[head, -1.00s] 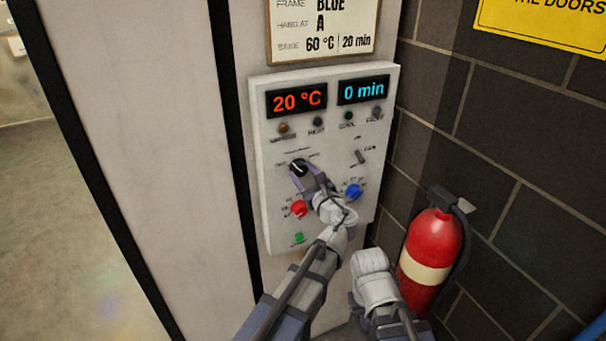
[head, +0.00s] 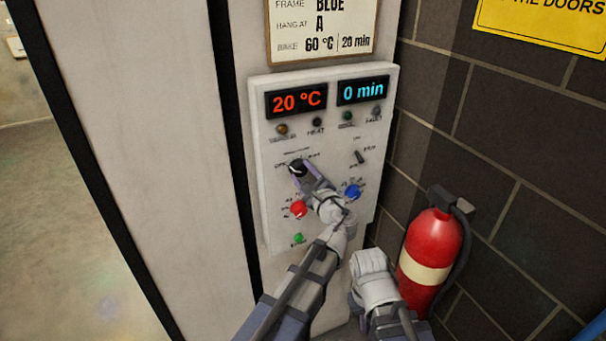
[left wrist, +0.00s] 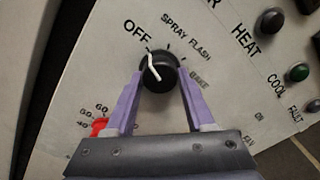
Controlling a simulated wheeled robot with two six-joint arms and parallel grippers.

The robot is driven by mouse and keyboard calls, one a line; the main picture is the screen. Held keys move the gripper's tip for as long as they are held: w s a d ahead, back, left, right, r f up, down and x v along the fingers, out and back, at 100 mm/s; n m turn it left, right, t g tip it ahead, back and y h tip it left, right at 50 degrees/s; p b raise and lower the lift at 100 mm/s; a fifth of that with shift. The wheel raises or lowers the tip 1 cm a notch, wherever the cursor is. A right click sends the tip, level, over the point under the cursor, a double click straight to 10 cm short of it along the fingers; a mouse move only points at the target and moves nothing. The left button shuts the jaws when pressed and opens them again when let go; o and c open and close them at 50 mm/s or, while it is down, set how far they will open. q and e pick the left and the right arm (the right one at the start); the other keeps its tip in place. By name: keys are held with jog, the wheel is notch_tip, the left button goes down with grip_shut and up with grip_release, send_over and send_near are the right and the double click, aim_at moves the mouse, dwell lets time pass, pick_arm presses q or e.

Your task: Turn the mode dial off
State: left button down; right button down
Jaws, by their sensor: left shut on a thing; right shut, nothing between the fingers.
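The mode dial (head: 298,168) is a black round knob on the white control panel. In the left wrist view the dial (left wrist: 159,72) shows a white pointer line aimed up and slightly left, at the mark beside the OFF label (left wrist: 136,32). SPRAY and FLASH are printed to the right of it. My left gripper (head: 306,175) is shut on the dial, with one purple finger on each side in the left wrist view (left wrist: 158,90). My right gripper (head: 370,262) is low, in front of the panel's lower right and apart from it; its fingertips are hard to make out.
Displays read 20 °C (head: 297,100) and 0 min (head: 363,90). A red fire extinguisher (head: 431,250) stands right, by the dark brick wall.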

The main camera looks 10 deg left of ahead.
pick_arm(q)
jog(key=shift+c, duration=1.3)
grip_release()
jog(key=shift+s, duration=0.1)
